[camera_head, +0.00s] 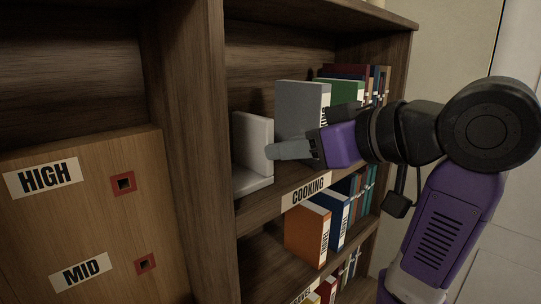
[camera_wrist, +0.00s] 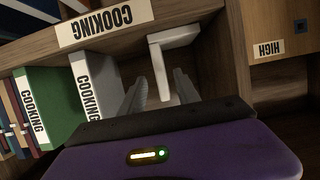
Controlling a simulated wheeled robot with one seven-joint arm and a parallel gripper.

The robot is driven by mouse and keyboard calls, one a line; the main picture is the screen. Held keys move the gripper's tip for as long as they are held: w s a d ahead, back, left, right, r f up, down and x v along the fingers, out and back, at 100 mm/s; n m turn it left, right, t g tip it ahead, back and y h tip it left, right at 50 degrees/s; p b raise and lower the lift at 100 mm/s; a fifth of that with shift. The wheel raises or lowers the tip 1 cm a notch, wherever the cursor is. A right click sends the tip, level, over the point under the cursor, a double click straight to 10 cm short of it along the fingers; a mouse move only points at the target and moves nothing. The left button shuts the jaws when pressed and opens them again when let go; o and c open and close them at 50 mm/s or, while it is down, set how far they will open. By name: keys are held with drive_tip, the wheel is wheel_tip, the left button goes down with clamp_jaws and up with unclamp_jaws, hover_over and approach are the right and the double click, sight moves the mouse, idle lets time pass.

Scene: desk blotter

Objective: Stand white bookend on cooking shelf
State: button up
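The white bookend (camera_head: 252,145) stands upright at the left end of the cooking shelf (camera_head: 262,207), beside the shelf's left side panel. Its foot rests on the shelf board. In the wrist view the bookend (camera_wrist: 160,62) shows upside down, with its upright plate between my two fingers. My gripper (camera_head: 272,151) is at the plate's right edge in the head view. In the wrist view the gripper (camera_wrist: 160,88) has its fingers spread, with a visible gap on the left side of the plate. Contact on the right side is hard to tell.
A grey cooking book (camera_head: 300,100) and a green one (camera_head: 345,92) stand right of the bookend, close to my gripper. The COOKING label (camera_head: 307,190) is on the shelf's front edge. Orange and blue books (camera_head: 308,232) fill the shelf below. A wooden panel (camera_head: 85,220) marked HIGH and MID is at left.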

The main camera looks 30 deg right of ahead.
drive_tip(key=shift+v, duration=0.9)
wheel_tip(320, 180, up, 8)
drive_tip(key=w+d+m+t, duration=0.1)
drive_tip(key=w+t, duration=0.1)
drive_tip(key=t, duration=0.4)
drive_tip(key=s+d+f+m+t+h+b, duration=0.1)
drive_tip(key=s+d+f+m+h, duration=0.2)
drive_tip(key=f, duration=0.8)
drive_tip(key=s+d+f+m+t+h+b, duration=0.1)
drive_tip(key=s+f+m+t+h, duration=0.2)
drive_tip(key=f, duration=0.9)
drive_tip(key=s+a+f+n+g+b, duration=0.1)
drive_tip(key=s+a+f+g, duration=0.1)
drive_tip(key=s+f, duration=0.7)
drive_tip(key=s+a+f+n+g+y+b, duration=0.1)
drive_tip(key=s+a+f+g, duration=0.2)
drive_tip(key=s+f, duration=0.6)
drive_tip(key=s+a+f+n+g+b, duration=0.1)
drive_tip(key=s+a+f+g, duration=0.2)
drive_tip(key=s+f, duration=0.7)
drive_tip(key=shift+s+g+y, duration=0.3)
drive_tip(key=shift+s, duration=0.65)
